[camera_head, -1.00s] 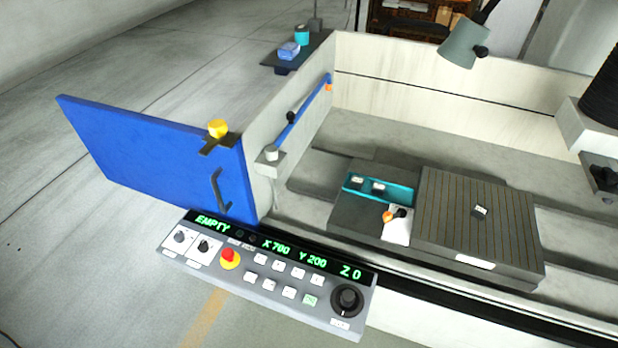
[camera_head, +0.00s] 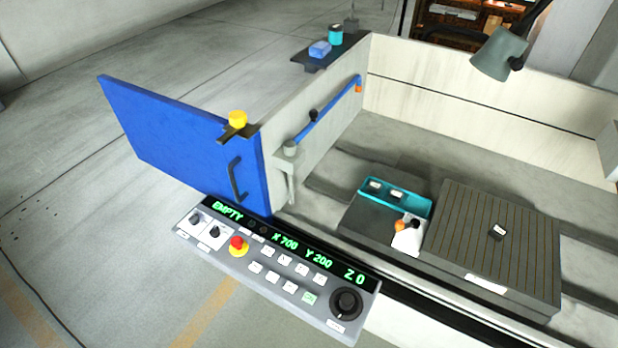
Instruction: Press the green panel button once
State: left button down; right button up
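The green panel button (camera_head: 309,298) is a small key with a green mark, low on the grey control panel (camera_head: 262,293), just left of the large black knob (camera_head: 346,303). The panel's display (camera_head: 285,240) shows EMPTY, X 700, Y 200 and Z 0 in green. White keys surround the button, and a red mushroom button on a yellow base (camera_head: 238,246) sits to its left. Nothing covers the green button. Neither of my grippers is in view.
A blue door (camera_head: 185,145) with a dark handle stands open behind the panel. The machine bed holds a slotted block (camera_head: 497,250) and a teal tray (camera_head: 411,200). A grey lamp head (camera_head: 497,55) hangs at the upper right. Floor at left is clear.

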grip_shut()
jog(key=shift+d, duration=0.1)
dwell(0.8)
